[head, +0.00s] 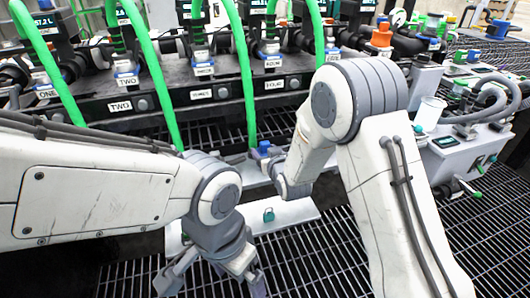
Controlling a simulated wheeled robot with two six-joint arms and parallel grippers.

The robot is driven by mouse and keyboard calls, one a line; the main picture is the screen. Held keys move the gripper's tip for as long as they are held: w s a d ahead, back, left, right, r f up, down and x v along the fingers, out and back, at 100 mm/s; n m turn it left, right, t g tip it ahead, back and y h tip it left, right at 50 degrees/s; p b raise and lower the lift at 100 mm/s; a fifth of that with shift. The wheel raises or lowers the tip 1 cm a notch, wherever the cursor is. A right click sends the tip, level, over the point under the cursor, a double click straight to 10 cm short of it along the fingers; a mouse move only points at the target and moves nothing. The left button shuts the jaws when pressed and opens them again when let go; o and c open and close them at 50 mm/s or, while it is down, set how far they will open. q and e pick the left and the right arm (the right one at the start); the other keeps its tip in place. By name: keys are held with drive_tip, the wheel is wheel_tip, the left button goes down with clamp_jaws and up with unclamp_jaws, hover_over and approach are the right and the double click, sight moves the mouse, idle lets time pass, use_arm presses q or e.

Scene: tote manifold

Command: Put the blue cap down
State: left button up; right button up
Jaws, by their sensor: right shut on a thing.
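My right gripper (272,163) is partly hidden by its own wrist, in the middle of the view. It is shut on a small blue cap (264,147), held near the front of the black manifold. Whether the cap touches anything beneath it cannot be told. My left gripper (212,283) hangs low at the bottom, pointing down, with its fingers apart and nothing seen between them. A pale flat tray (298,214) with a small green piece (268,215) on it lies below the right gripper, partly behind my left arm.
The black manifold (180,98) with numbered labels and green hoses (245,75) spans the back. An orange-capped fitting (381,36) stands at back right. A grey box with hoses (455,150) and a clear cup (429,112) stand at the right. Dark grating (320,262) lies bare in front.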

drive_tip(key=shift+f, duration=0.2)
drive_tip(key=o, duration=1.5)
drive_tip(key=shift+r, duration=0.1)
drive_tip(key=shift+r, duration=0.25)
drive_tip(key=p+v, duration=0.3)
drive_tip(key=v, duration=0.9)
drive_tip(key=shift+f, duration=0.2)
